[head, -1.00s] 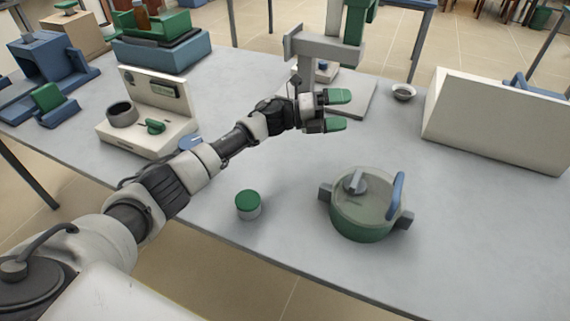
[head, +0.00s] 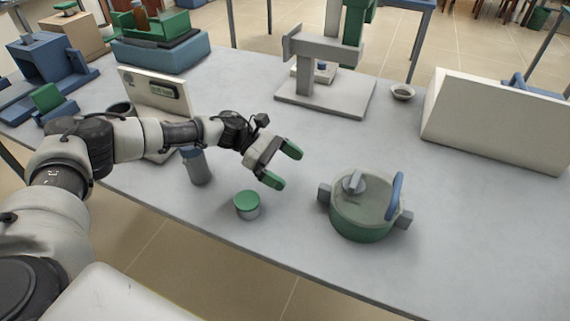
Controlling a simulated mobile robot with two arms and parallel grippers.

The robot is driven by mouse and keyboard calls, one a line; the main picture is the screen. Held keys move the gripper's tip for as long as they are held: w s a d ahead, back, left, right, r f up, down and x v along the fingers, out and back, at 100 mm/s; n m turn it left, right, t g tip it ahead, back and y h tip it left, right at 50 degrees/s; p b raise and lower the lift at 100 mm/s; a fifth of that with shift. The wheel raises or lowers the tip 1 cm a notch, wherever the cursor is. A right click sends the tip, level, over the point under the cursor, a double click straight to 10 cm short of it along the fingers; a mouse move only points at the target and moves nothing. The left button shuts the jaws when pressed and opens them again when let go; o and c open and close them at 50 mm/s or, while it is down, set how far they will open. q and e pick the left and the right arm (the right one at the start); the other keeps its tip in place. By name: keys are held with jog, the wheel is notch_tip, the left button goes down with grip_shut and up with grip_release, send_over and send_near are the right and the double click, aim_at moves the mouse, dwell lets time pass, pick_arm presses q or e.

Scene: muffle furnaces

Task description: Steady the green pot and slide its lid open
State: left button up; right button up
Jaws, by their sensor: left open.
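The green pot (head: 362,222) stands upright near the front edge of the table. It has grey side handles, and its pale green see-through lid (head: 366,196) sits on top. The lid carries a grey knob (head: 353,182) and a blue upright handle (head: 396,194) at its right. My left gripper (head: 281,168) has green fingertips. It is open and empty, above the table to the left of the pot and apart from it, with its fingers pointing right and toward the front. My right gripper is out of view.
A small green-lidded jar (head: 247,205) and a grey-blue bottle (head: 197,166) stand left of the pot. A grey stand (head: 322,98), a small bowl (head: 402,92) and a large white wedge-shaped box (head: 495,120) are behind. The table right of the pot is clear.

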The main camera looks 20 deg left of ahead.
aim_at(327, 193)
pick_arm(q)
jog(key=x, duration=1.1)
jog(key=shift+d, duration=0.35)
grip_shut()
dwell(0.3)
